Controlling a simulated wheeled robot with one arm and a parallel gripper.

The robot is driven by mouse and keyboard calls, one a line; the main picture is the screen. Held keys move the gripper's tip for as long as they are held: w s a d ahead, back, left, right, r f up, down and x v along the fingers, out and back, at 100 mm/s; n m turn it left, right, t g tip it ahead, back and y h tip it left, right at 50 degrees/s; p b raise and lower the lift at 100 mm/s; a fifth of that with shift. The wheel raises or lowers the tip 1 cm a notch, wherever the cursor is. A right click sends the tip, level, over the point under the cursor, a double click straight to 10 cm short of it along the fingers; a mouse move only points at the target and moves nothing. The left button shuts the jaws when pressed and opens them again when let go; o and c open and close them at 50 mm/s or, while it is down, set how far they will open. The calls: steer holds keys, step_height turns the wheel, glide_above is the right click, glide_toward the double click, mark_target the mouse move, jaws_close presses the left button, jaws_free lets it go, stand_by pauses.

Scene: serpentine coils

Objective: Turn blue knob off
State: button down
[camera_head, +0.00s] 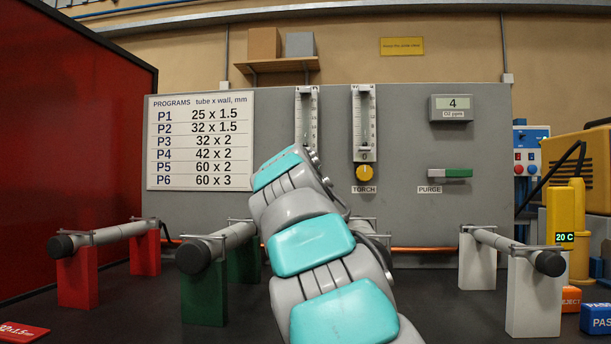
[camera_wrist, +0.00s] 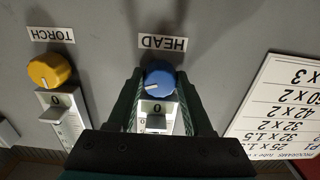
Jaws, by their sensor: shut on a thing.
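The blue knob (camera_wrist: 160,82) shows in the wrist view, upside down, beside the label HEAD (camera_wrist: 162,43) on the grey panel. My gripper (camera_wrist: 160,88) has its two dark fingers on either side of the knob and is shut on it. A pale pointer line on the knob points toward the lower left in the wrist view. A white gauge (camera_wrist: 158,116) with a 0 mark is partly hidden between the fingers. In the head view my arm hides the blue knob and the gripper; only the upper part of its gauge (camera_head: 306,115) shows.
A yellow knob (camera_head: 365,172) labelled TORCH sits under a second gauge (camera_head: 364,120). A green and grey PURGE switch (camera_head: 450,173) is further right. A programs chart (camera_head: 200,140) hangs at left. Tubes on red (camera_head: 78,280), green and white (camera_head: 535,300) stands flank my arm.

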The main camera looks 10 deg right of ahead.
steer(key=shift+n+p, duration=2.05)
steer(key=shift+n, duration=1.05)
steer(key=shift+c, duration=1.6)
jaws_free()
steer(key=b+v, duration=0.1)
steer(key=v, duration=0.6)
steer(key=shift+s, duration=0.4)
